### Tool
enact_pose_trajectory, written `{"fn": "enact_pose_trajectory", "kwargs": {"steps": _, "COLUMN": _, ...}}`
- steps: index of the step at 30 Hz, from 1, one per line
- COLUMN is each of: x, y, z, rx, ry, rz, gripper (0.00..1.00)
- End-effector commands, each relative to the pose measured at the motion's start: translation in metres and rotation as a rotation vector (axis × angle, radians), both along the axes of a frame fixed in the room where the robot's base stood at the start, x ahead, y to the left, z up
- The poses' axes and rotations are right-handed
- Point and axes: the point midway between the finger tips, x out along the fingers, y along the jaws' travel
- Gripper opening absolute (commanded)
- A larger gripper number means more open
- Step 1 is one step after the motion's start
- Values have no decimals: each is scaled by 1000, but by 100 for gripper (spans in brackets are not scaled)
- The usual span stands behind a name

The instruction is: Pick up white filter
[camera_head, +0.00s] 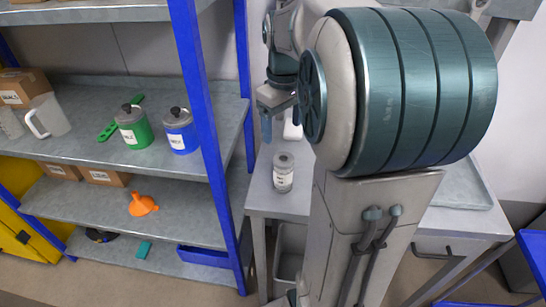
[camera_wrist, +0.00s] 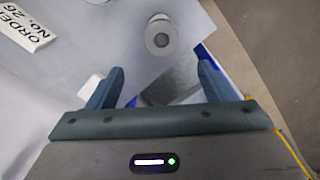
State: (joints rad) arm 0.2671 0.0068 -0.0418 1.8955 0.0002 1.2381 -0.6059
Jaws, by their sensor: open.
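My gripper (camera_wrist: 161,70) is open and empty above the grey table, its fingers spread apart; in the head view it shows beside my arm (camera_head: 272,122). A small plain white piece (camera_wrist: 90,86) lies by the left finger in the wrist view, partly hidden by it. I cannot tell if it is the white filter. A white thing also shows just right of my gripper in the head view (camera_head: 292,126), partly hidden. A clear jar with a grey lid (camera_head: 283,172) stands upright on the table; it shows ahead of the fingers in the wrist view (camera_wrist: 160,36).
A white sign reading ORDER NO. 26 (camera_wrist: 27,28) lies at the upper left in the wrist view. A blue-framed shelf (camera_head: 120,178) at left holds green (camera_head: 134,130) and blue (camera_head: 181,133) lidded pots and an orange funnel (camera_head: 142,204). My arm hides much of the table.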

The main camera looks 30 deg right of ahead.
Motion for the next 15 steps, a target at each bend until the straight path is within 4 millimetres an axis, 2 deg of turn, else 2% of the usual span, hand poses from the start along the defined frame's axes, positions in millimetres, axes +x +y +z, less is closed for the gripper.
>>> {"fn": "enact_pose_trajectory", "kwargs": {"steps": 9, "x": -1, "y": -2, "z": -58, "rx": 2, "ry": 6, "rz": -1, "gripper": 75}}
{"fn": "enact_pose_trajectory", "kwargs": {"steps": 15, "x": -1, "y": -2, "z": -80, "rx": 1, "ry": 2, "rz": -2, "gripper": 75}}
